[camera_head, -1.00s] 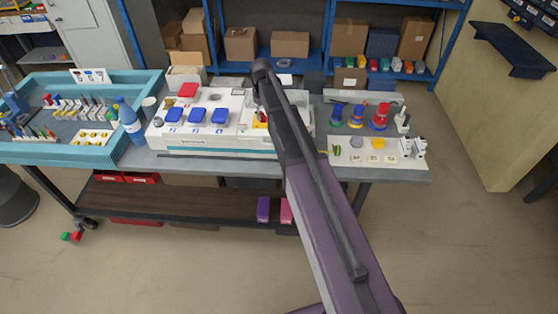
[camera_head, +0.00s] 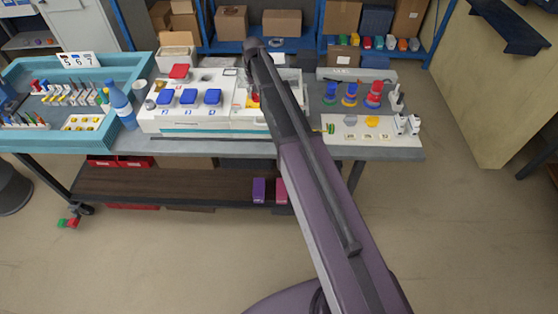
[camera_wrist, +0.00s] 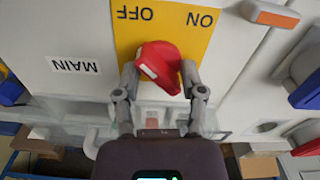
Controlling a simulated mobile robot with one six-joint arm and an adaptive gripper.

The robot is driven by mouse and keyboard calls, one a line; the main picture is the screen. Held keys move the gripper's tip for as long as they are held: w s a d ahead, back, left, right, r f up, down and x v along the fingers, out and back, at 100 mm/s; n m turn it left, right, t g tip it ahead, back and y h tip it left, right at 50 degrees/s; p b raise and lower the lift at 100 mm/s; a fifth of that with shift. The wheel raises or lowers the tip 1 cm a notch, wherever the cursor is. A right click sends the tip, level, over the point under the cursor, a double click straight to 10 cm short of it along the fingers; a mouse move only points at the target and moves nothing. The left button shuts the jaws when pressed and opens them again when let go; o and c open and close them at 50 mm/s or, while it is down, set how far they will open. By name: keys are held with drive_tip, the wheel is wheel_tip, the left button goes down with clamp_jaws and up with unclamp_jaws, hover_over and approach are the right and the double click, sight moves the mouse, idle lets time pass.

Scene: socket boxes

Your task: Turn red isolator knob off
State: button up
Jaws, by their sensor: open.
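The red isolator knob (camera_wrist: 160,66) sits on a yellow plate (camera_wrist: 190,45) in the wrist view. The words OFF and ON are printed on the plate and appear upside down, OFF at left and ON at right. The knob has a white mark on its left part and stands tilted. My gripper (camera_wrist: 160,82) is open, with one finger on each side of the knob's lower part; I cannot tell whether they touch it. In the head view the knob (camera_head: 254,97) is a small red spot beside my arm, and my gripper is mostly hidden.
The white console (camera_head: 205,126) carries several blue covers and a red cover (camera_head: 179,71). A blue bottle (camera_head: 121,104) and a teal tray (camera_head: 62,136) are at left. Several coloured stacks stand at right. In the wrist view, an orange-and-white part (camera_wrist: 270,14) is at upper right.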

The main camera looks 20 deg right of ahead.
drive_tip(key=m, duration=1.1)
wheel_tip(320, 180, up, 14)
drive_tip(key=p, duration=1.4)
drive_tip(key=s+f+n+b, duration=0.4)
drive_tip(key=s+f+b, duration=0.2)
drive_tip(key=s, duration=0.4)
drive_tip(key=s+f+n+b, duration=0.4)
drive_tip(key=s+f+b, duration=0.1)
drive_tip(key=s, duration=0.5)
drive_tip(key=s+f+n+b, duration=0.4)
drive_tip(key=s+f+b, duration=0.2)
drive_tip(key=s, duration=0.4)
drive_tip(key=shift+f+n+b, duration=0.3)
drive_tip(key=shift+s, duration=0.2)
drive_tip(key=shift+a, duration=0.1)
